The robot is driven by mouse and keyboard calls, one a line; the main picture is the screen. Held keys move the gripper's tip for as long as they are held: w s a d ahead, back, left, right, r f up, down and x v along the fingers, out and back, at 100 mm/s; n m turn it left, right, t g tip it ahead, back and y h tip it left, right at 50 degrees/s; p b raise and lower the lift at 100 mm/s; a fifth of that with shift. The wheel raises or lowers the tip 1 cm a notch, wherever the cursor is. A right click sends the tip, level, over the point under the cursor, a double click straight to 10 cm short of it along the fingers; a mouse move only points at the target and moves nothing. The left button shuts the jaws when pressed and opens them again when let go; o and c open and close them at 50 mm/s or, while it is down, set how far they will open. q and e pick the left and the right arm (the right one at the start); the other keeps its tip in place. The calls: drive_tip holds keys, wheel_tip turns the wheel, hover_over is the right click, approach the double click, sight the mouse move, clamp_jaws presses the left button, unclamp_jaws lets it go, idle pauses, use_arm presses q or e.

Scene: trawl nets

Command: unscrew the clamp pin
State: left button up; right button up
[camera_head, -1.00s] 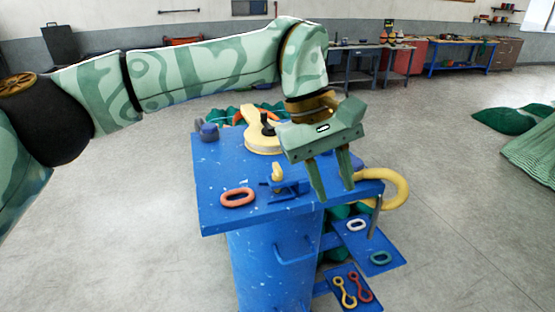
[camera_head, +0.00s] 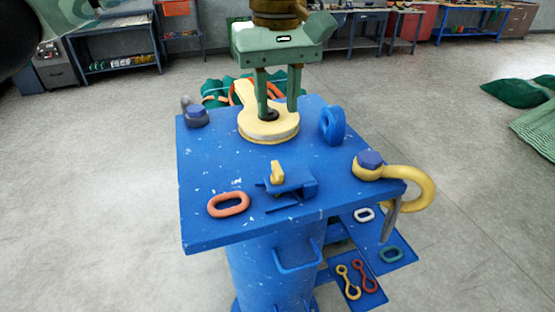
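My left gripper (camera_head: 278,112) is open, pointing down over the yellow round piece with a neck (camera_head: 262,128) at the back of the blue table. A small dark knob (camera_head: 268,115) on that piece is partly hidden by the left finger; I cannot tell whether they touch. A small blue clamp-like block (camera_head: 291,187) with an upright yellow pin (camera_head: 277,173) stands near the table's front edge, apart from the gripper. I cannot tell for sure which part is the clamp pin. My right gripper is not in view.
Lower side trays (camera_head: 388,250) hold links. Green netting (camera_head: 535,118) lies at right.

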sight(277, 167)
use_arm(q)
wheel_tip(277, 167, down, 13)
drive_tip(key=shift+w+r+b, duration=0.1)
drive_tip(key=shift+w+b, duration=0.05)
drive_tip(key=shift+b, duration=0.6)
clamp_jaws()
